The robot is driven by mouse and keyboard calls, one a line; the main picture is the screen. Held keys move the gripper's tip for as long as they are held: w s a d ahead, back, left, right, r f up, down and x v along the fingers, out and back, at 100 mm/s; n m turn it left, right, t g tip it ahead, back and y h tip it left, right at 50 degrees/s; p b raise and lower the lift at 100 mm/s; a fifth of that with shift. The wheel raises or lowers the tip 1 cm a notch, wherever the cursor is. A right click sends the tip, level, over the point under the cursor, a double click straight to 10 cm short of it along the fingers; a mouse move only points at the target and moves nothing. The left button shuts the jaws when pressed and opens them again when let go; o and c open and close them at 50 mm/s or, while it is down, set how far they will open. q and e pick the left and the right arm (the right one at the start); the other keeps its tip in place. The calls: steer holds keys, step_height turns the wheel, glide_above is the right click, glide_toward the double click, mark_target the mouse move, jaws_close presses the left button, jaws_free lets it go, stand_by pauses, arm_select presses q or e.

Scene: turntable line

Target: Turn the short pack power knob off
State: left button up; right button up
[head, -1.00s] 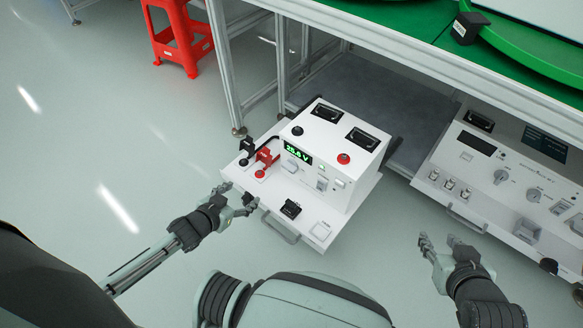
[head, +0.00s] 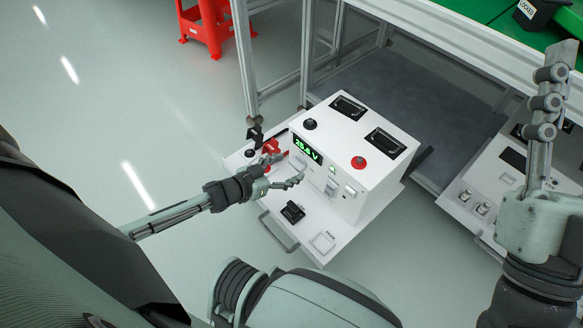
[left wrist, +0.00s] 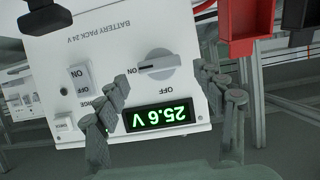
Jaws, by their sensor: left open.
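The short pack (head: 345,205) is a white box on a pulled-out white drawer; its green display reads 25.6 V. In the left wrist view its panel (left wrist: 100,50) appears upside down, labelled BATTERY PACK 24 V. The grey power knob (left wrist: 160,65) has its bar lying nearly level in that view, with OFF printed on the display side. My left gripper (head: 284,183) is open in front of the panel. In the wrist view its fingers (left wrist: 163,80) spread either side of the display, apart from the knob. My right gripper (head: 545,90) is raised at the right, fingers upward.
Red and black connectors (head: 268,148) stand at the drawer's left. A drawer handle (head: 275,232) and black rocker (head: 292,212) are in front. A second white unit (head: 480,190) is at right. The bench frame (head: 245,60) rises behind; the floor at left is clear.

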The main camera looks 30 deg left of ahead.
arm_select(q)
steer(key=shift+x, duration=0.95)
arm_select(e)
steer(key=shift+s+d+r+t, duration=0.25)
steer(key=shift+s+r+t, duration=0.15)
steer(key=shift+t, duration=0.1)
arm_select(q)
steer(key=shift+c, duration=0.6)
steer(key=c, duration=1)
steer(key=shift+c, duration=0.2)
